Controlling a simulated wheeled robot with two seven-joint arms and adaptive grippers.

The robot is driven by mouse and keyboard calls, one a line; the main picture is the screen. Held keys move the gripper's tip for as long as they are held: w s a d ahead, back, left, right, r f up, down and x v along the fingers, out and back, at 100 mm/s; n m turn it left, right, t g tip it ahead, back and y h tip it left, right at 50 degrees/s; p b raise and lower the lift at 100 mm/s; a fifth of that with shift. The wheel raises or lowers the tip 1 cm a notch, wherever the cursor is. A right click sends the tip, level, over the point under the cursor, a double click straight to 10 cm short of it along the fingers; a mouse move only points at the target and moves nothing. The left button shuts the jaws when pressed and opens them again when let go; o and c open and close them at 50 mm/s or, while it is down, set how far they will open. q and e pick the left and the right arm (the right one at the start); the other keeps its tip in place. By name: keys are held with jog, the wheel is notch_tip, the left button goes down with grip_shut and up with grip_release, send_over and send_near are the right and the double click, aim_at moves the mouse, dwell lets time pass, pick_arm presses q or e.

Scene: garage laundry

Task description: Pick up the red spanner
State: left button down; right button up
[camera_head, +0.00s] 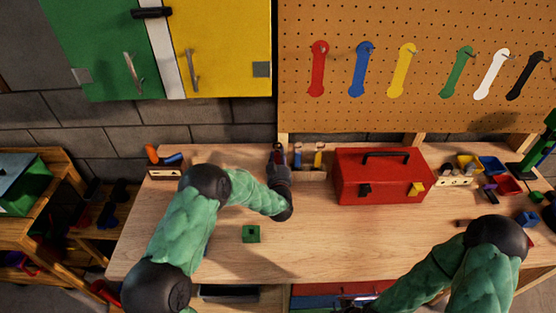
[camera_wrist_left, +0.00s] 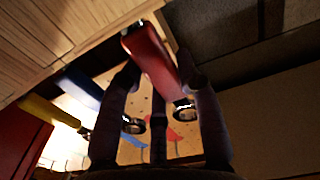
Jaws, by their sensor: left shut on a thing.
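The red spanner (camera_wrist_left: 148,52) shows in the left wrist view, with a thick red handle and a metal ring end. My left gripper (camera_wrist_left: 158,70) is shut on it, one finger on each side of the handle. In the head view my left gripper (camera_head: 277,157) is at the back edge of the workbench, left of the blue spanner (camera_head: 297,155) and yellow spanner (camera_head: 319,156). It mostly hides the red spanner there. My right arm comes in from the lower right; its gripper is at the bottom edge, too dark and cut off to judge.
The red toolbox (camera_head: 382,178) stands right of the spanners on the workbench (camera_head: 330,235). A green block (camera_head: 251,234) lies in front of my left gripper. Coloured tool shapes hang on the pegboard (camera_head: 430,25). Small bins (camera_head: 490,166) crowd the right end.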

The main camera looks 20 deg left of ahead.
pick_arm(q)
notch_tip(320, 180, up, 10)
jog(key=shift+r+p, duration=0.1)
jog(key=shift+p, duration=0.75)
